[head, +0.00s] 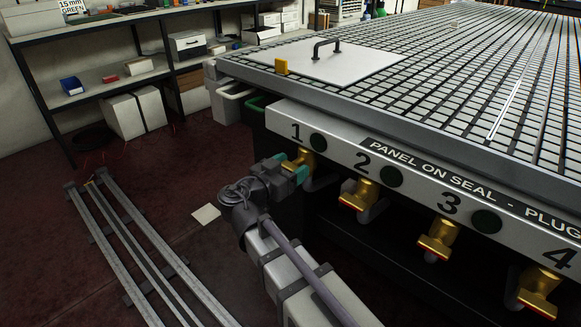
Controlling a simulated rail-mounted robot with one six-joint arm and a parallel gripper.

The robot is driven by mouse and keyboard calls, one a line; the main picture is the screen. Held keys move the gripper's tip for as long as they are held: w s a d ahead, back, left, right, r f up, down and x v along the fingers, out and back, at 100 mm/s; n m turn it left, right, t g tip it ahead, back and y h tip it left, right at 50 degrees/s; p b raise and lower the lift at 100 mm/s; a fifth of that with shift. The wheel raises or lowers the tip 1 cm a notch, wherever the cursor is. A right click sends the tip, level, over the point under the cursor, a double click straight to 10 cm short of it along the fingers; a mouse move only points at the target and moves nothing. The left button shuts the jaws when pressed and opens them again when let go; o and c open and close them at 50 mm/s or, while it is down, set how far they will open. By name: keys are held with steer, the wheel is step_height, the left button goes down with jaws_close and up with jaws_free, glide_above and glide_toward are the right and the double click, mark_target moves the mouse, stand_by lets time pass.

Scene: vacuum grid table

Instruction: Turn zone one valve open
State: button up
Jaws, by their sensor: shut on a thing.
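The zone one valve (306,158) is a yellow handle under the number 1 on the front panel of the grid table (480,118). My gripper (293,169), with teal fingertips, is at this handle and shut on it. The fingers and wrist cover part of the handle, so its exact angle is hard to tell. A dark round disc (318,142) sits beside the number 1.
More yellow valves hang along the panel to the right: valve 2 (359,195), valve 3 (437,240) and valve 4 (538,290). A white plate (325,66) with a dark handle lies on the table. Rails (130,250) run along the floor at left. Shelves (110,75) stand behind.

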steer(key=shift+n, duration=0.4)
steer(key=n, duration=0.3)
steer(key=shift+n, duration=0.3)
steer(key=n, duration=0.4)
steer(key=shift+a+n, duration=0.1)
steer(key=shift+n, duration=0.2)
steer(key=n, duration=0.4)
steer(key=shift+f, duration=0.1)
steer(key=shift+n, duration=2.5)
steer(key=o, duration=0.9)
steer(key=shift+w, duration=0.1)
steer(key=shift+o, duration=0.2)
